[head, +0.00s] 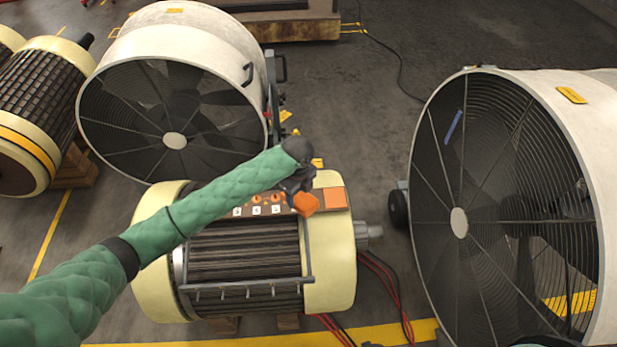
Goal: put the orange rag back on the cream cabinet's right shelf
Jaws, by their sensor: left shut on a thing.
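My left gripper (298,188) is over the top of the cream-ended rotor (330,250) in the middle of the head view. It is shut on a small crumpled orange piece, which looks like the orange rag (306,205). The rag is just above or against a brown board (285,205) lying along the rotor's top; I cannot tell whether they touch. A flat orange square (335,198) marks the board's right end. No cream cabinet with shelves can be made out. My right gripper is not in view.
A large white drum fan (175,140) stands behind the rotor on the left, another (460,222) on the right. More rotors (40,90) stand at the far left. Red cables (378,275) run from the rotor's right end.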

